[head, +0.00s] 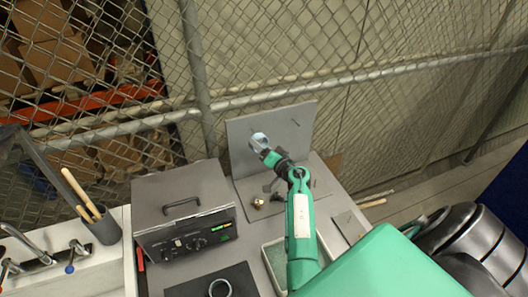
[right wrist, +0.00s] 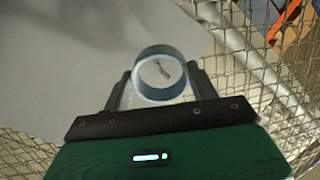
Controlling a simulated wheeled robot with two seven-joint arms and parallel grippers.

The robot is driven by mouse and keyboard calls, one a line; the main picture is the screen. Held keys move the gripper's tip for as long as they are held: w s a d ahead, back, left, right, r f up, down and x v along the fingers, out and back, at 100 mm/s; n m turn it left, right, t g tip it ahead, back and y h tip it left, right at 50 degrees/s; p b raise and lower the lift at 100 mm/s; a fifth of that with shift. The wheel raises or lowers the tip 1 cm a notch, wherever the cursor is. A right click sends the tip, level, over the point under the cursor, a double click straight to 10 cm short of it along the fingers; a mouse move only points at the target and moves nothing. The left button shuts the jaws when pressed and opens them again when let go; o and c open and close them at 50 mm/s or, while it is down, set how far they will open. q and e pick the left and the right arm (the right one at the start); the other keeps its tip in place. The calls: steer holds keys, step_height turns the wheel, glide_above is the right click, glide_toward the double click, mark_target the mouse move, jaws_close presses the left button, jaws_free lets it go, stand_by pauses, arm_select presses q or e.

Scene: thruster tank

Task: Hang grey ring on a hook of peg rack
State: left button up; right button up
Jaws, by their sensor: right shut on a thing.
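The peg rack (head: 275,122) is an upright grey panel at the back of the bench, with a few small dark hooks (head: 295,122). My right gripper (head: 264,149) is shut on the grey ring (head: 258,137), held up in front of the panel's left part. In the right wrist view, the grey ring (right wrist: 160,94) sits between the two fingers, its opening facing the camera. A small hook (right wrist: 163,69) shows through the opening. I cannot tell whether the ring touches the hook. My left gripper is not in view.
A grey box with a handle (head: 182,207) stands left of the rack. Another ring (head: 220,287) lies on a dark mat (head: 190,288) in front. A small metal part (head: 258,203) lies near the panel's foot. A chain-link fence (head: 380,70) runs behind the bench.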

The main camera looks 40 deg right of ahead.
steer(key=shift+w+d+f+b, duration=0.15)
steer(key=shift+w+b, duration=0.35)
steer(key=shift+w+d+f+b, duration=0.1)
steer(key=shift+w+b, duration=0.35)
steer(key=shift+b, duration=0.05)
steer(key=shift+w+d+b, duration=0.15)
steer(key=shift+w+b, duration=0.45)
steer(key=shift+b, duration=0.4)
steer(key=shift+w+r+p, duration=0.1)
steer(key=shift+w+p, duration=0.1)
steer(key=shift+p, duration=0.1)
steer(key=shift+w+d+f+p, duration=0.1)
steer(key=shift+w+f+p, duration=0.2)
steer(key=shift+w+f, duration=0.1)
steer(key=shift+f+p, duration=0.1)
steer(key=shift+p, duration=0.3)
steer(key=shift+w+f, duration=0.1)
steer(key=o, duration=1)
steer(key=shift+o, duration=0.2)
